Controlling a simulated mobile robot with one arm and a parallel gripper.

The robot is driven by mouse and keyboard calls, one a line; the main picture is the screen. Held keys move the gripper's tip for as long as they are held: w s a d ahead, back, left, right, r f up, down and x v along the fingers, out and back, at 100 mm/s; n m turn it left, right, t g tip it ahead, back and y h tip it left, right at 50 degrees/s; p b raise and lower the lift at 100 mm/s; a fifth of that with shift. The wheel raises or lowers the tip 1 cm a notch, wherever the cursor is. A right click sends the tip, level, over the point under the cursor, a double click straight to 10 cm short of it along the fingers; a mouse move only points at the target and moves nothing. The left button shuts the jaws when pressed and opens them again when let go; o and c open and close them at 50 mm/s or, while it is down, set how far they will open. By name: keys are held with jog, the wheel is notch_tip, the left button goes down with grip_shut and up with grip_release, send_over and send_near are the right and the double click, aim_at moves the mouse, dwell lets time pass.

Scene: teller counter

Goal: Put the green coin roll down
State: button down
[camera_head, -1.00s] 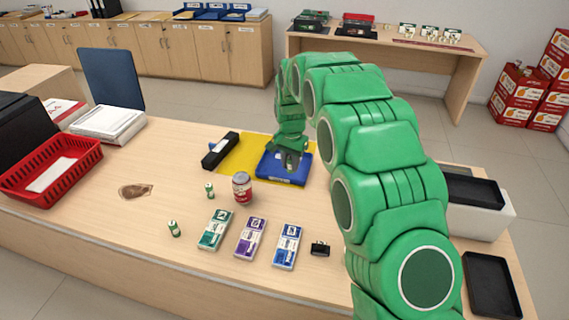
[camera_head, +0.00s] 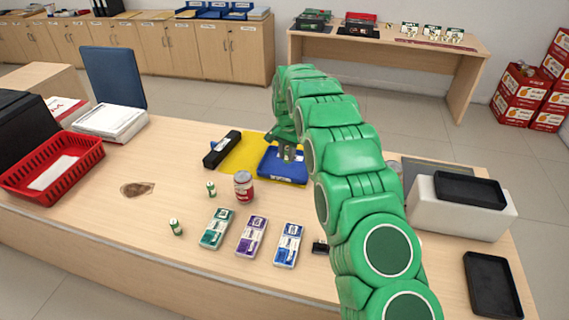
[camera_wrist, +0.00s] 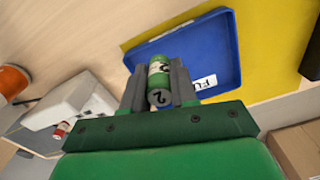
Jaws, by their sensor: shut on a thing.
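In the wrist view my gripper (camera_wrist: 158,92) is shut on the green coin roll (camera_wrist: 158,68), a green cylinder with a pale band and a grey end marked 2. A blue tray (camera_wrist: 222,40) with a white label lies behind the roll on a yellow mat (camera_wrist: 262,40). In the head view my gripper (camera_head: 287,152) is over the blue tray (camera_head: 275,178); the held roll is too small there to make out surely. Whether the roll touches the tray, I cannot tell. Two other green rolls (camera_head: 211,189) (camera_head: 176,228) stand on the counter.
A can (camera_head: 243,187) stands left of the tray. A black stapler-like object (camera_head: 221,150) lies at the mat's left edge. Several coloured packs (camera_head: 251,237) lie in front. A red basket (camera_head: 88,158) is at the left; black trays (camera_head: 493,285) are at the right.

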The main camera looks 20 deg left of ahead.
jog(key=shift+w+a+f, duration=0.3)
jog(key=shift+w+f, duration=0.3)
jog(key=shift+f, duration=0.2)
jog(key=shift+w+a+f, duration=0.25)
jog(key=shift+w+f, duration=0.4)
jog(key=shift+f, duration=0.15)
jog(key=shift+w+a+f, duration=0.3)
jog(key=shift+w+f, duration=0.3)
jog(key=shift+f, duration=0.2)
jog(key=shift+w+a+f, duration=0.15)
jog(key=shift+w+f, duration=0.2)
jog(key=shift+w, duration=0.05)
jog(key=shift+f, duration=0.1)
jog(key=shift+w+a+f, duration=0.1)
jog(key=shift+w+f, duration=0.05)
jog(key=shift+f, duration=1.6)
jog(key=shift+f, duration=0.15)
jog(key=c, duration=0.9)
grip_release()
